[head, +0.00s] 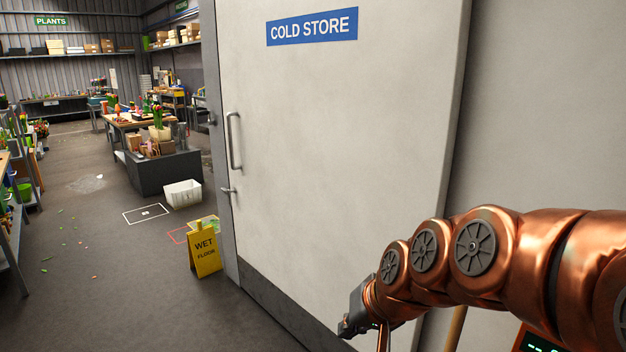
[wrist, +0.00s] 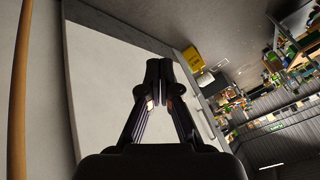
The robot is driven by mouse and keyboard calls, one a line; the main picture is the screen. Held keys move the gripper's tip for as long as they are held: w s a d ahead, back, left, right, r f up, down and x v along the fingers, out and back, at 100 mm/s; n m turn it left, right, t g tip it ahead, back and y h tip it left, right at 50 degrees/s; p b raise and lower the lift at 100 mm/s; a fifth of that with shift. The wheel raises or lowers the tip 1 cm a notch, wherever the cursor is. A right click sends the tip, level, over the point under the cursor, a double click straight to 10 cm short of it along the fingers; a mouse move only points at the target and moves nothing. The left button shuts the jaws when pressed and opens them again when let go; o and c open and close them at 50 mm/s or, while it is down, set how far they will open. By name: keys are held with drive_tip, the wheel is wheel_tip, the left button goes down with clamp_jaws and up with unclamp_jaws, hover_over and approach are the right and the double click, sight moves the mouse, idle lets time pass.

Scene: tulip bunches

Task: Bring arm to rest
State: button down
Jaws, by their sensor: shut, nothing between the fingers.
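My copper-coloured arm (head: 490,260) reaches in from the right side of the head view, in front of the cold store door (head: 330,150). My gripper (head: 350,325) is at its far end, low in the picture near the door's bottom edge. In the wrist view my gripper (wrist: 159,68) has its dark fingertips together with nothing between them. The pale door (wrist: 110,85) shows behind the fingers there. I cannot tell how far the fingertips are from the door.
A yellow wet floor sign (head: 205,250) stands left of the door. A white crate (head: 183,193) sits on the floor by a cluttered workbench (head: 165,170). Shelving (head: 18,220) lines the left. The grey floor between is mostly open. A wooden pole (head: 455,328) is partly hidden behind my arm.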

drive_tip(key=s+d+f+g+h, duration=0.1)
drive_tip(key=s+d, duration=0.3)
drive_tip(key=s, duration=0.4)
drive_tip(key=s+d+f+g+h, duration=0.1)
drive_tip(key=s+d+f+g, duration=0.2)
drive_tip(key=s, duration=0.5)
drive_tip(key=s+d+f+g+h, duration=0.2)
drive_tip(key=s+d+f, duration=0.2)
drive_tip(key=s, duration=0.4)
drive_tip(key=shift+s+d+g, duration=0.15)
drive_tip(key=shift+d+g, duration=0.25)
drive_tip(key=shift+d, duration=0.1)
